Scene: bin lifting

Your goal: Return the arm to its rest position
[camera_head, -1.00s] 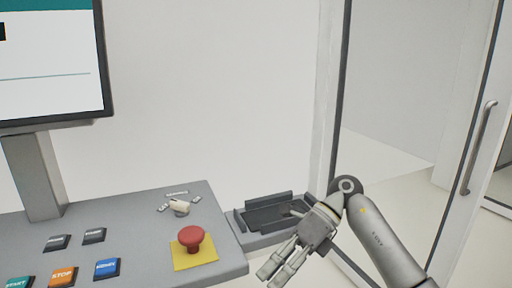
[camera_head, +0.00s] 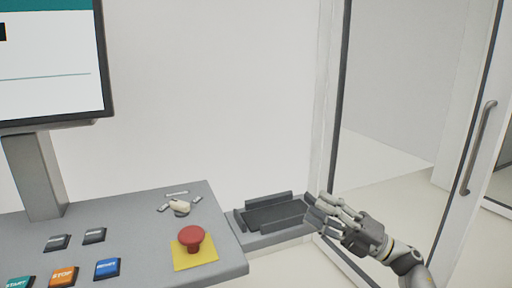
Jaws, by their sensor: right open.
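My right gripper (camera_head: 322,212) is open and shows at the lower right, its fingers pointing left. It is in front of the right end of the dark tray (camera_head: 262,233) and overlaps it in the picture; I cannot tell whether they touch. I see nothing held between the fingers. My right arm runs from the gripper down to the bottom edge at the right. My left gripper is out of view.
A grey console (camera_head: 130,215) at the left carries a red mushroom button (camera_head: 191,238) on a yellow plate, a blue button (camera_head: 107,268), an orange button (camera_head: 63,277) and a rotary switch (camera_head: 180,208). A monitor (camera_head: 50,60) stands above. A glass door with a metal handle (camera_head: 478,148) is at the right.

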